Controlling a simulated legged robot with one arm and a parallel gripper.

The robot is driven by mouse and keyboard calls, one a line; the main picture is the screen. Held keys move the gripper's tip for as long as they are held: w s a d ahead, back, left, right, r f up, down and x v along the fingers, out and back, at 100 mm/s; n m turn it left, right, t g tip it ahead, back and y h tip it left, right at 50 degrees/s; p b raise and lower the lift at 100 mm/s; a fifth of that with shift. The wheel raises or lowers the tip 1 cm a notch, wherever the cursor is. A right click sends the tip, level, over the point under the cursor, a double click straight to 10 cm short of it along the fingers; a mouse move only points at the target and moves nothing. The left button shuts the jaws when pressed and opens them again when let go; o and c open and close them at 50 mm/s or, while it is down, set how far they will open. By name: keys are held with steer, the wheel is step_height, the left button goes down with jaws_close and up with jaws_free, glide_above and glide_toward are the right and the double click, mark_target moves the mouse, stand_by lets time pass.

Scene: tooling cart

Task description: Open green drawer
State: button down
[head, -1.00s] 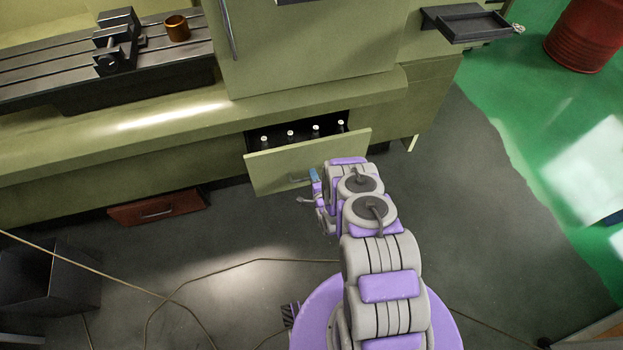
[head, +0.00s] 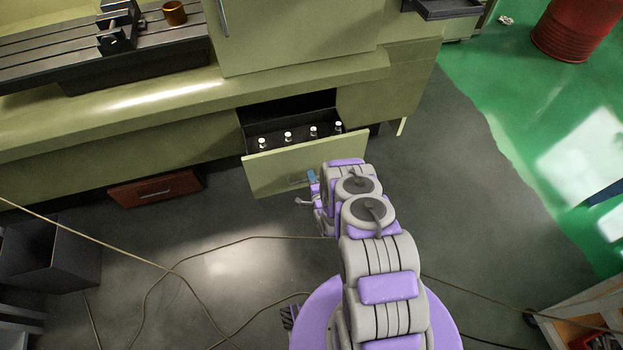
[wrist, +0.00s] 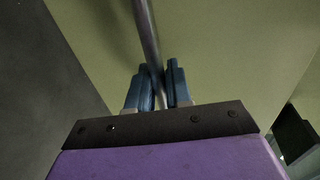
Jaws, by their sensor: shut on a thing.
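The green drawer (head: 275,173) is pulled out from the lower part of the green machine. Its dark inside shows several small white-topped items (head: 288,137) in a row behind the front panel. In the wrist view the drawer front (wrist: 225,50) fills most of the picture. My gripper (wrist: 160,88) has its two blue fingers on either side of the grey bar handle (wrist: 147,35), shut on it. In the head view my gripper (head: 312,178) is at the drawer front, partly hidden by my arm.
A red-brown drawer (head: 155,189) sits low at the left. Cables (head: 190,258) lie across the grey floor. A dark box (head: 45,255) stands at the far left. A red barrel (head: 575,30) is at the top right. The floor right of the drawer is clear.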

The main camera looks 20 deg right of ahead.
steer(key=shift+s, duration=0.15)
steer(key=c, duration=1.2)
jaws_free()
steer(key=shift+c, duration=0.2)
